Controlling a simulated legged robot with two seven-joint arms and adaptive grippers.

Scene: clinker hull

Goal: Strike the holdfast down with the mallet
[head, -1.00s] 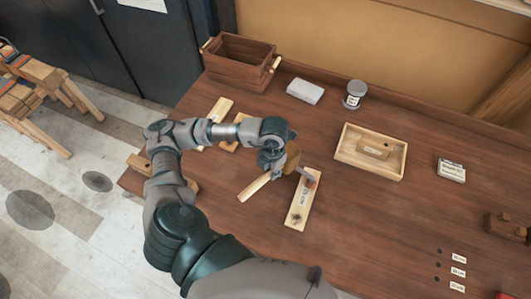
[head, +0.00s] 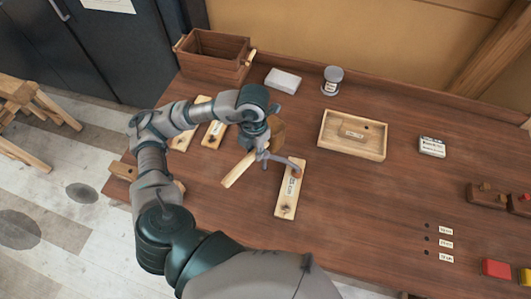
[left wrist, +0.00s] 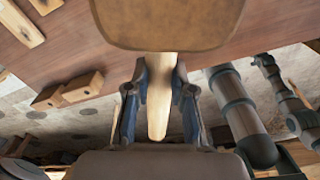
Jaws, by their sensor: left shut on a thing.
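My left gripper (head: 252,142) is shut on the pale handle of the mallet; the handle (left wrist: 159,98) runs between both fingers in the left wrist view. The mallet's brown wooden head (head: 277,131) is beyond the gripper, and its handle end points down-left. The holdfast (head: 277,158) is a grey bent metal bar just below the mallet head, its arm reaching right to the top end of a pale labelled board (head: 287,196). The mallet head looks apart from the holdfast, but the gripper partly hides this area. My right gripper is not in view.
A wooden tray (head: 325,146) with a labelled block lies to the right. A brown box (head: 215,67), a grey-white block (head: 283,80) and a lidded jar (head: 331,82) stand at the back. Pale boards (head: 216,133) lie left of the gripper. The table right of the board is mostly clear.

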